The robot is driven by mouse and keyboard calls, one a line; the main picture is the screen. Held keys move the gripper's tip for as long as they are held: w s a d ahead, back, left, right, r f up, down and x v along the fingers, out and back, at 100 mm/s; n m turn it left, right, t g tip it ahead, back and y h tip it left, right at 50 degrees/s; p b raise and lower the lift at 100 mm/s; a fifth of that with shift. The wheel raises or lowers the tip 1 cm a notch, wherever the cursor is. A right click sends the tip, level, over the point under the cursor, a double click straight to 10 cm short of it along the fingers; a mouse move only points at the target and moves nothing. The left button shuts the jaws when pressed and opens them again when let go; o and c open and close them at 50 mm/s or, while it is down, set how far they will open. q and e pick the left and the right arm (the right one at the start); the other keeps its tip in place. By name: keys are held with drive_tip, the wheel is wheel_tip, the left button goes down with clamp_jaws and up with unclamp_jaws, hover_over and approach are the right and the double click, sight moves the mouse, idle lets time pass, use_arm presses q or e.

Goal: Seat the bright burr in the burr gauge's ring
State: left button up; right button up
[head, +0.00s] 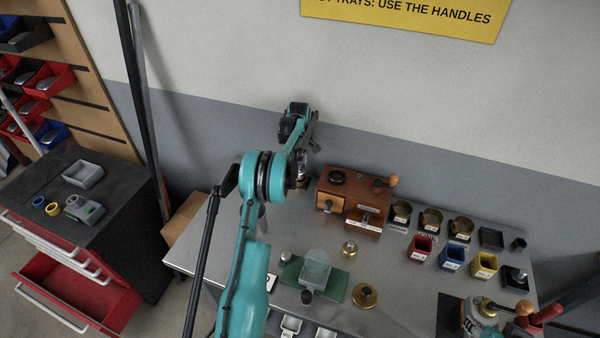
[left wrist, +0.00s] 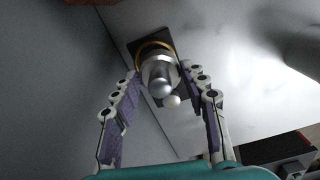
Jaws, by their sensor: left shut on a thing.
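My left gripper (head: 303,180) is over the back left part of the metal table, left of the wooden box. Behind the burr is the burr gauge's dark plate (left wrist: 138,45) with a brass-coloured ring (left wrist: 150,44). The ring appears around or just behind the burr; I cannot tell whether the burr is inside it or above it. The arm hides much of this spot in the head view.
The wooden box (head: 353,192) with a knob stands close to the right of the gripper. Coloured bins (head: 421,247) stand right. The wall is behind.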

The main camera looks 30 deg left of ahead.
sight(300, 171)
use_arm(q)
drive_tip(key=shift+w+f, duration=0.1)
drive_tip(key=shift+w, duration=0.35)
wheel_tip(300, 171, down, 3)
drive_tip(key=shift+a+f+b, duration=0.1)
drive_tip(key=shift+f+b, duration=0.05)
drive_tip(key=shift+b, duration=0.3)
drive_tip(key=shift+f, duration=0.15)
drive_tip(key=o, duration=1.1)
drive_tip(key=shift+o, duration=0.2)
